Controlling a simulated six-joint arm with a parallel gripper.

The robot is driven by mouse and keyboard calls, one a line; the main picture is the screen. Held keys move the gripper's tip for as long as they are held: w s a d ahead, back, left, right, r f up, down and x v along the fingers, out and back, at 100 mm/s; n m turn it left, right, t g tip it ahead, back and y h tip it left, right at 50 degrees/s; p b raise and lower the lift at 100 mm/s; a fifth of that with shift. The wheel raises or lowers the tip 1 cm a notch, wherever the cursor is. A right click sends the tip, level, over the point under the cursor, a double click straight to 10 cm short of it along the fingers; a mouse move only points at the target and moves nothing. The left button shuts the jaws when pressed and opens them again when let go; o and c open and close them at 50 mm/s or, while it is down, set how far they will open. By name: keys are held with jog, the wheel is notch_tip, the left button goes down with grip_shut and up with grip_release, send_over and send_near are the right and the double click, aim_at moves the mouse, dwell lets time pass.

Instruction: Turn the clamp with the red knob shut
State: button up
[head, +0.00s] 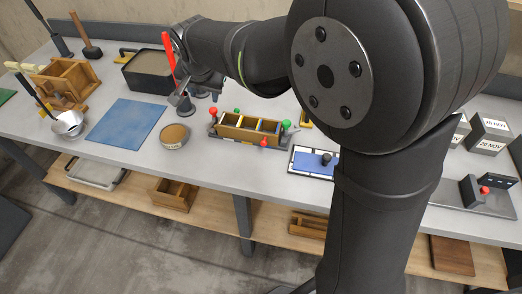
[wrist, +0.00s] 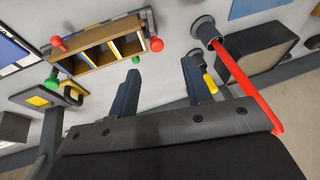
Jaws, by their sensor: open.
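A wooden mould (head: 246,131) with several compartments stands mid-table; it fills the upper left of the wrist view (wrist: 98,54). Two red knobs sit on it: one at its left end (head: 213,112), also in the wrist view (wrist: 156,44), and one at its front (head: 264,143), also in the wrist view (wrist: 57,43). Green knobs sit at the back (head: 237,111) and the right end (head: 286,124). I cannot tell which red-knobbed clamp is meant or how far each is turned. My gripper (wrist: 162,66) is open and empty, left of and behind the mould.
A red bar (wrist: 245,85) rises beside my right finger. A dark tub (head: 148,72) stands behind left. A round tan dish (head: 174,135) and blue mat (head: 128,123) lie left of the mould; a blue tray (head: 310,161) lies right.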

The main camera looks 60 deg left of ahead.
jog(key=w+d+f+n+t, duration=0.2)
jog(key=w+d+f+n, duration=0.1)
jog(key=n, duration=0.7)
jog(key=w+d+f+n+t+y, duration=0.1)
jog(key=w+d+f+n, duration=0.2)
jog(key=n, duration=0.8)
jog(key=w+d+f+n+t, duration=0.2)
jog(key=w+d+f+n, duration=0.2)
jog(key=d+f+n, duration=0.3)
notch_tip(320, 180, down, 2)
jog(key=shift+f+n+t, duration=0.15)
jog(key=shift+n+t, duration=0.15)
jog(key=shift+n, duration=1.4)
jog(key=n, duration=0.1)
jog(key=f+n, duration=0.1)
jog(key=n+y, duration=0.1)
jog(key=n, duration=0.1)
jog(key=shift+s+f, duration=0.25)
jog(key=shift+s, duration=0.05)
